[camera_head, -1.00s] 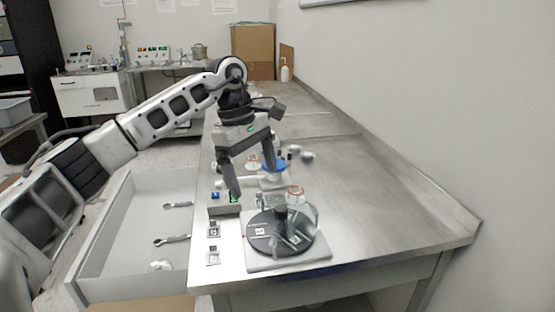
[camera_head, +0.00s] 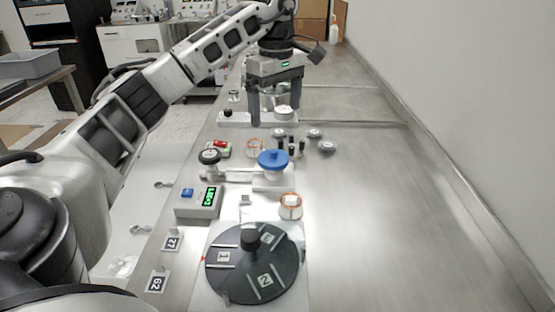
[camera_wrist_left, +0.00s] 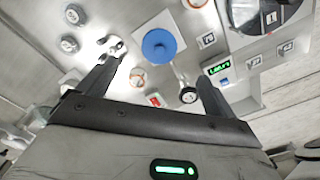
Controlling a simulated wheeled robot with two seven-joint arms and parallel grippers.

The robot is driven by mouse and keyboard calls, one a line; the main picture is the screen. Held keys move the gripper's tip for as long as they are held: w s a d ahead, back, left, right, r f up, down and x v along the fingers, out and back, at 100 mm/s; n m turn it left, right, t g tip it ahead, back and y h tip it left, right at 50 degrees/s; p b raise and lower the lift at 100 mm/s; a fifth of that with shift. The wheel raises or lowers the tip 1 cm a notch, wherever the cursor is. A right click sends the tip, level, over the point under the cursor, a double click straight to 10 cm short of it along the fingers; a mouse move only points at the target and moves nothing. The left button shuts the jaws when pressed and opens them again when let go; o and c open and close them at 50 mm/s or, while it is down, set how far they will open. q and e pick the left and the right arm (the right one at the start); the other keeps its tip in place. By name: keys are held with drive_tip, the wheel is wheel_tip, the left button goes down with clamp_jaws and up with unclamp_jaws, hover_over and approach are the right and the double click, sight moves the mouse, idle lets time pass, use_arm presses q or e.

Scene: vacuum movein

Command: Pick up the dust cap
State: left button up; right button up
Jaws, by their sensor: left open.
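A round blue cap (camera_head: 273,159), which looks like the dust cap, sits on a metal fitting on a pale plate (camera_head: 268,184) in the middle of the bench. It also shows in the left wrist view (camera_wrist_left: 159,45), ahead of the fingers. My left gripper (camera_head: 276,120) is open with its fingers pointing down, farther along the bench than the blue cap and apart from it. In the left wrist view the gap between the fingertips (camera_wrist_left: 160,66) is empty. My right gripper does not show.
A black numbered disc (camera_head: 231,279) with a knob stands nearest. A grey box with a green display (camera_head: 198,203), a copper-coloured ring part (camera_head: 290,206) and several small metal parts (camera_head: 327,146) lie around. The bench's right side is clear up to the wall.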

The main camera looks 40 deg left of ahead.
use_arm(q)
hover_over(273, 151)
drive_tip(key=d, duration=0.1)
wheel_tip(273, 151, down, 5)
drive_tip(key=shift+w, duration=0.1)
drive_tip(key=f, duration=0.3)
drive_tip(key=a+f, duration=0.1)
drive_tip(key=f, duration=0.1)
drive_tip(key=shift+f+p, duration=0.2)
drive_tip(key=shift+p, duration=0.15)
drive_tip(key=shift+f, duration=0.3)
drive_tip(key=shift+c, duration=0.3)
drive_tip(key=c, duration=1.1)
drive_tip(key=shift+r, duration=0.1)
